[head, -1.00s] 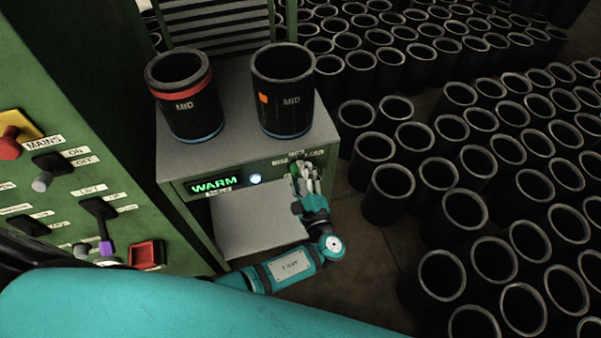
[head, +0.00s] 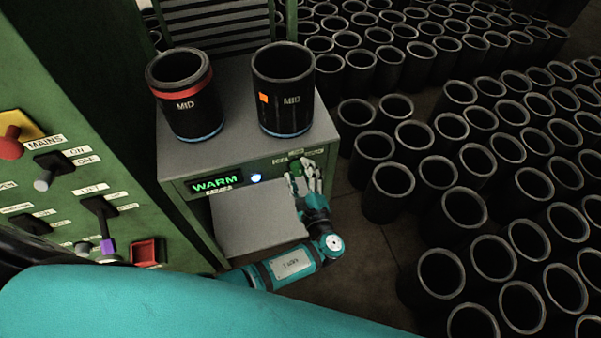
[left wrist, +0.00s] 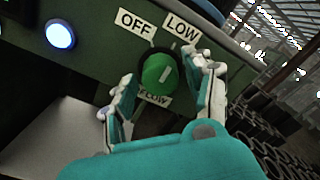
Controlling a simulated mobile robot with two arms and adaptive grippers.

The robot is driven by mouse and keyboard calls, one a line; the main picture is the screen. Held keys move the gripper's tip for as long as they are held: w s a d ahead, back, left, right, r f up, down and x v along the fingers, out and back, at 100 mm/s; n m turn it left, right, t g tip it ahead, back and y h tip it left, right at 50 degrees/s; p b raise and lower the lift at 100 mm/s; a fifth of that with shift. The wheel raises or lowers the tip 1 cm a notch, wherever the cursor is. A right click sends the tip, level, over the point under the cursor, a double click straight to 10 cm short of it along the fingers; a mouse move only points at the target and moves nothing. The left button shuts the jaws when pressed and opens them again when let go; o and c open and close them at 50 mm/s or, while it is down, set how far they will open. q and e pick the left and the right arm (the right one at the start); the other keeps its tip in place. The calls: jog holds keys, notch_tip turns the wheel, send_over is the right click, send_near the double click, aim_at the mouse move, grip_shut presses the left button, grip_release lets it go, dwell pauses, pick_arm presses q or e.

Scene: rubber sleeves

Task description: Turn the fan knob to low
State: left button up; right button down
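The green fan knob (left wrist: 159,74) is on the front panel of the grey-topped cabinet (head: 240,137). In the left wrist view its white mark points up and to the right, toward the LOW label (left wrist: 182,28). The OFF label (left wrist: 135,20) is at its upper left, and a partly hidden label lies below it. My left gripper (left wrist: 160,88) is open, with one finger on each side of the knob and gaps visible between. In the head view my left gripper (head: 306,174) partly hides the knob. My right gripper is not in view.
Two black sleeves marked MID, one with a red band (head: 184,100) and one with an orange patch (head: 284,95), stand on the cabinet. A display reads WARM (head: 214,184) beside a lit round light (head: 256,177). Many sleeves crowd the floor at right. A green control panel (head: 60,150) is at left.

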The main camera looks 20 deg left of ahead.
pick_arm(q)
jog(key=shift+o, duration=0.5)
jog(key=v, duration=1.2)
